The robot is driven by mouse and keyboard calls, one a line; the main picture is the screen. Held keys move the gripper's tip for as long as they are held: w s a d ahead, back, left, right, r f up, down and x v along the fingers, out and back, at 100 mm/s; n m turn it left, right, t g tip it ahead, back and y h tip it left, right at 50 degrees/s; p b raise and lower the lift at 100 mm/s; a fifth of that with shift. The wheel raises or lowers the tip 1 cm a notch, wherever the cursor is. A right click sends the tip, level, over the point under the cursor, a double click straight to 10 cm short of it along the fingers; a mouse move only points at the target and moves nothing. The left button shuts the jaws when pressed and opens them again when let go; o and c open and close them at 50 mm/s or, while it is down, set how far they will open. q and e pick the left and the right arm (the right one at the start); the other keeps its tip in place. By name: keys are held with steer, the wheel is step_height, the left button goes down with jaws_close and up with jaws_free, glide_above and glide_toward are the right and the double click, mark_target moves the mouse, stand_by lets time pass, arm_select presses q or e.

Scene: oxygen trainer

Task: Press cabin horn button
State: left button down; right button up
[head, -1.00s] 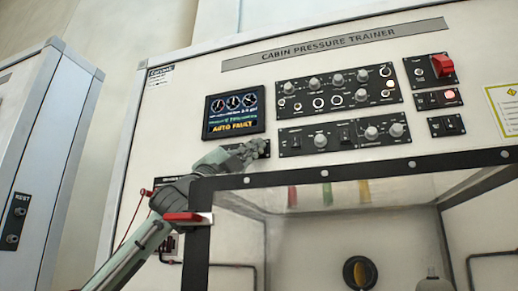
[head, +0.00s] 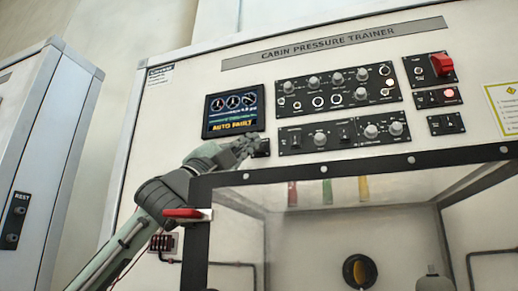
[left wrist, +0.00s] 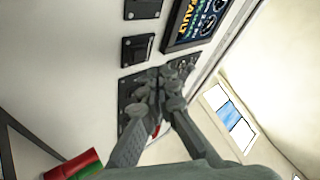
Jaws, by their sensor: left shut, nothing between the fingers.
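The cabin pressure trainer panel (head: 180,100) faces me with a lit display (head: 233,114) reading AUTO FAULT. My left gripper (head: 248,144) is shut and empty, in front of the panel just below the display. A small black control plate (head: 263,148) shows beside its fingertips. In the left wrist view the closed fingers (left wrist: 165,75) lie over a dark control plate (left wrist: 128,92), covering much of it. A small square plate (left wrist: 137,48) is apart from the fingers. I cannot read which control is the horn button, nor tell whether the fingertips touch anything. My right gripper is not in view.
A dark-framed clear enclosure (head: 350,170) projects below the panel, close under my left arm. A red latch (head: 183,213) sits at its upper left corner. Knob panels (head: 345,134) and a red guarded switch (head: 442,65) are to the right.

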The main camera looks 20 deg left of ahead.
arm_select(q)
steer(key=shift+s, duration=1.85)
